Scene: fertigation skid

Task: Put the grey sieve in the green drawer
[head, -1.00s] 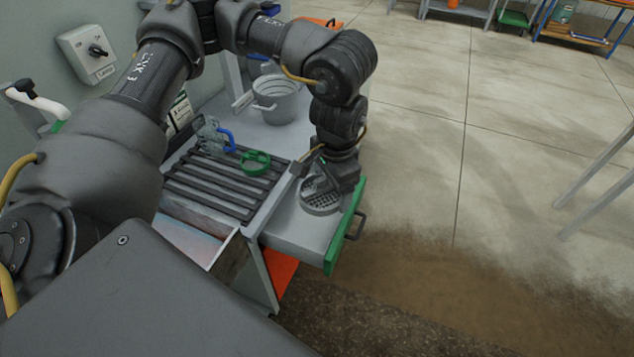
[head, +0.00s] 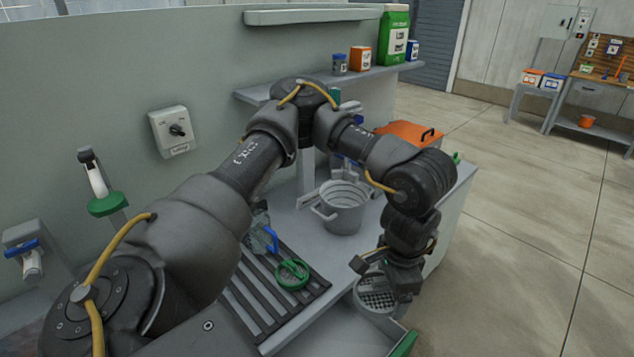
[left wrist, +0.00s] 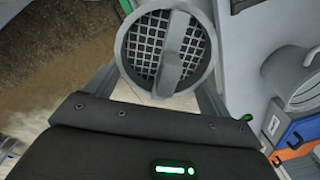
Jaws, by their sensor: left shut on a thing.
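The grey sieve (head: 374,302) is a round pan with a mesh floor, below my left gripper (head: 376,264) in the head view. My left gripper is shut on the sieve. In the left wrist view the sieve (left wrist: 146,42) faces the camera, with a grey bar across its mesh. The green drawer (head: 403,346) stands open at the bottom of the head view; only part of its green front and grey inside shows. The sieve is over the drawer's far part; I cannot tell whether it touches the floor. My right gripper is out of view.
A slatted rack (head: 262,300) left of the drawer carries a green ring-shaped item (head: 292,274) and a clear jug with a blue handle (head: 262,236). A grey bucket (head: 342,210) stands behind. An orange case (head: 408,132) is farther back. The floor at right is clear.

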